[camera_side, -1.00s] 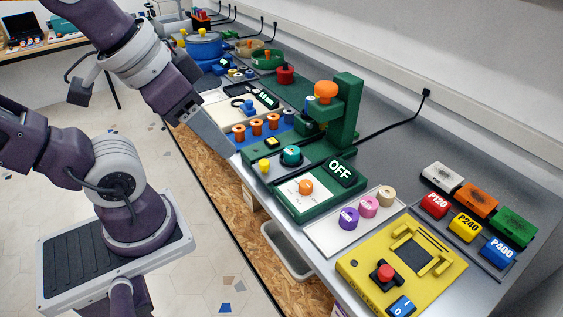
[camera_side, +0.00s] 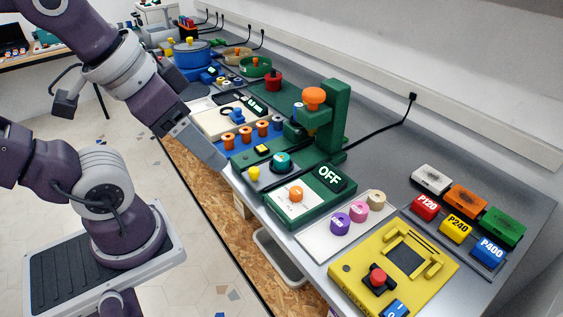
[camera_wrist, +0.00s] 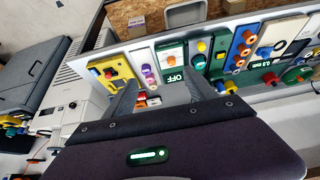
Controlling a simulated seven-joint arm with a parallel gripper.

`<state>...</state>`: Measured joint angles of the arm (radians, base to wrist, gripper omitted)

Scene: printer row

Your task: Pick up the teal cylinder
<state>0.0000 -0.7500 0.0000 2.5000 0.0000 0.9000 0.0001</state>
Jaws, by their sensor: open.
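The teal cylinder (camera_side: 282,161) is a short round piece standing on the grey plate of the green press-like machine (camera_side: 338,115), just right of a yellow knob (camera_side: 254,173). In the wrist view a small teal spot (camera_wrist: 220,56) shows beside the yellow knob (camera_wrist: 201,46). My gripper (camera_side: 220,163) hangs at the bench's front edge, left of the cylinder and apart from it. In the wrist view my gripper (camera_wrist: 163,92) has its two fingers spread wide, with nothing held between them.
The upright green column with an orange knob (camera_side: 314,96) stands close behind the cylinder. A green OFF box (camera_side: 328,179) is in front. Orange spools (camera_side: 245,137) stand to the left. A yellow unit (camera_side: 345,268) and coloured blocks (camera_side: 458,226) sit farther right.

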